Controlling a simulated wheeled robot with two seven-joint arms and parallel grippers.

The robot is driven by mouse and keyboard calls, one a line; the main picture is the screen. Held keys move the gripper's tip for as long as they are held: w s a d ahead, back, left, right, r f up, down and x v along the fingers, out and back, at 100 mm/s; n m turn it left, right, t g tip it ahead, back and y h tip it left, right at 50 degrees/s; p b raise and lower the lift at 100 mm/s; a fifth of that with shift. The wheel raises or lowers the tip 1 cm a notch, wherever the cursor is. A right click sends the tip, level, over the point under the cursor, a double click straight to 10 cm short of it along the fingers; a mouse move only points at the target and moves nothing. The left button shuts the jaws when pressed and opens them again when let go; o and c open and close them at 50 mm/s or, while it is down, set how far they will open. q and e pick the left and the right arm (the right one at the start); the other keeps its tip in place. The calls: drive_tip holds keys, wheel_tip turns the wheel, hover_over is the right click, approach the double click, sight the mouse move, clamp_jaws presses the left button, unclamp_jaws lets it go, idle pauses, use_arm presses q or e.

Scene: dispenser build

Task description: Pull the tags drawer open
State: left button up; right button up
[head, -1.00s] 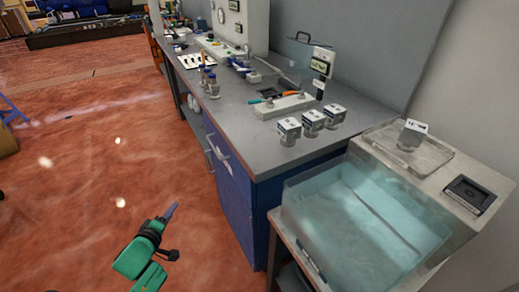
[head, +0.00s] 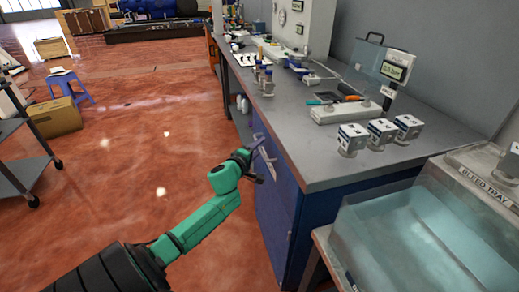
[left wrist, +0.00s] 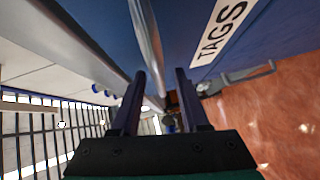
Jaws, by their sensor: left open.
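The tags drawer is in the blue front of the bench, and its white TAGS label (left wrist: 220,30) shows in the left wrist view. A silver bar handle (left wrist: 146,35) runs along the drawer front, between the lines of my two fingers. My left gripper (left wrist: 160,74) is open and empty, with its dark fingers pointing towards the drawer front. In the head view, my left gripper (head: 266,158) is at the blue bench front and partly covers it. I cannot tell whether the fingers touch the handle. The drawer looks shut. My right gripper is not in view.
The grey bench top (head: 300,135) carries several small labelled boxes and bottles. A translucent tray (head: 420,235) stands at the right. Another handle (left wrist: 245,74) is on the bench front. The red floor (head: 130,150) left of the bench is clear, with a cart (head: 30,160) further left.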

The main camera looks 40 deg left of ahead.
use_arm(q)
drive_tip(key=shift+w, duration=0.2)
clamp_jaws()
drive_tip(key=shift+f, duration=0.1)
idle(1.2)
